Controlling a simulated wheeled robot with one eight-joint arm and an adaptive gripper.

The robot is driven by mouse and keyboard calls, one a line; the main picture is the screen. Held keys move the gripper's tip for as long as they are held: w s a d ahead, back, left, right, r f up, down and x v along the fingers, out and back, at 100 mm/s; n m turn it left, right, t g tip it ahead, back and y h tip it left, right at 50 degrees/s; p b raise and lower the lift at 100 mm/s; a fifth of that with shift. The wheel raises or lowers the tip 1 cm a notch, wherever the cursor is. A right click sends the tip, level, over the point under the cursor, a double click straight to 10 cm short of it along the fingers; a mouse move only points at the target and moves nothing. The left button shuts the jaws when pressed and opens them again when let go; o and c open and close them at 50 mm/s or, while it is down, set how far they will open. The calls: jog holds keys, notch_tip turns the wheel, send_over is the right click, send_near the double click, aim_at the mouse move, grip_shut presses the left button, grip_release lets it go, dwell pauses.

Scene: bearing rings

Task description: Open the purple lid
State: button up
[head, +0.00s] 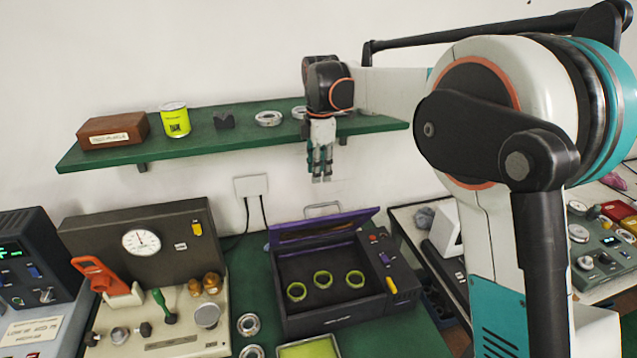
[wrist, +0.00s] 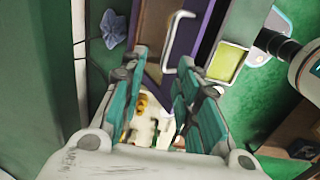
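The purple lid (head: 325,228) stands raised along the back edge of the dark box (head: 335,318), with its metal handle (head: 322,208) at the top. In the wrist view the lid's purple edge (wrist: 207,35) and the silver handle (wrist: 180,38) lie beyond the fingertips. My gripper (wrist: 163,62) is open there, with nothing between its teal fingers.
A green shelf (head: 205,145) beside my gripper carries a brown box (head: 113,131), a yellow-green can (head: 174,120) and metal rings. A gauge panel (head: 140,243) stands left of the box. A yellow-green tray (head: 308,349) lies in front. A wall socket (head: 251,185) is behind.

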jog(key=shift+s+r, duration=0.15)
jog(key=shift+r, duration=0.75)
jog(key=shift+c, duration=0.6)
